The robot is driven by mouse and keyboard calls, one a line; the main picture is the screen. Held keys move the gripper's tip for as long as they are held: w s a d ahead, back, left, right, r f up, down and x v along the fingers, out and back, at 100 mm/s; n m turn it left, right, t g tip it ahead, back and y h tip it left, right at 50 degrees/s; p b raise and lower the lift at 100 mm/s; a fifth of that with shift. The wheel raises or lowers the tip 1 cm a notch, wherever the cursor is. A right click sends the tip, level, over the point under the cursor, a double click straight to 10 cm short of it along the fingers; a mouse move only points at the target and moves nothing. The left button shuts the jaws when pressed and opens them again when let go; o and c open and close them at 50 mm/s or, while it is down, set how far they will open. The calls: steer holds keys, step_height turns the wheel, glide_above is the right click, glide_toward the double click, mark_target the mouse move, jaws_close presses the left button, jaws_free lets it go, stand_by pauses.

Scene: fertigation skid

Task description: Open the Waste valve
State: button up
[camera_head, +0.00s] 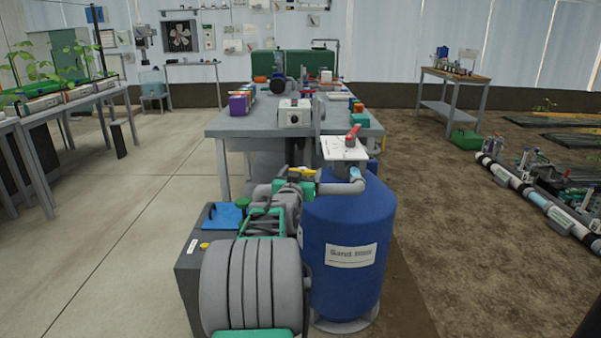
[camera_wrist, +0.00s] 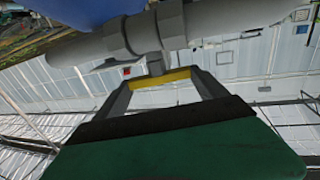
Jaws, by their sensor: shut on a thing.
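A yellow valve handle (camera_wrist: 160,78) sits on a short stem below a grey pipe (camera_wrist: 200,24) in the wrist view. My gripper (camera_wrist: 162,86) has one finger at each end of the handle and is shut on it. In the head view the yellow handle (camera_head: 303,171) is a small patch beside the blue sand filter (camera_head: 340,225), with my gripper (camera_head: 299,176) at it, partly hidden by my arm. No label on this valve is readable, so I cannot confirm it is the Waste valve. Its open or closed position is unclear.
A red handle (camera_head: 353,135) stands on a white plate (camera_head: 341,149) above the filter. A grey workbench (camera_head: 240,122) with several items is behind. A plant bench (camera_head: 62,108) stands at the left. The concrete floor (camera_head: 115,240) at left is clear.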

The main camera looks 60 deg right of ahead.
steer(key=shift+s+d+n+t+y, duration=0.15)
steer(key=shift+n+t+y, duration=0.2)
steer(key=shift+n+t, duration=0.4)
steer(key=shift+s+n+t+y, duration=0.1)
steer(key=shift+n+t+y, duration=0.3)
steer(key=shift+t, duration=0.65)
steer(key=shift+n+t, duration=0.25)
steer(key=shift+t, duration=0.05)
steer(key=o, duration=1.3)
steer(key=p+v, duration=0.1)
steer(key=v, duration=0.7)
steer(key=shift+w, duration=0.1)
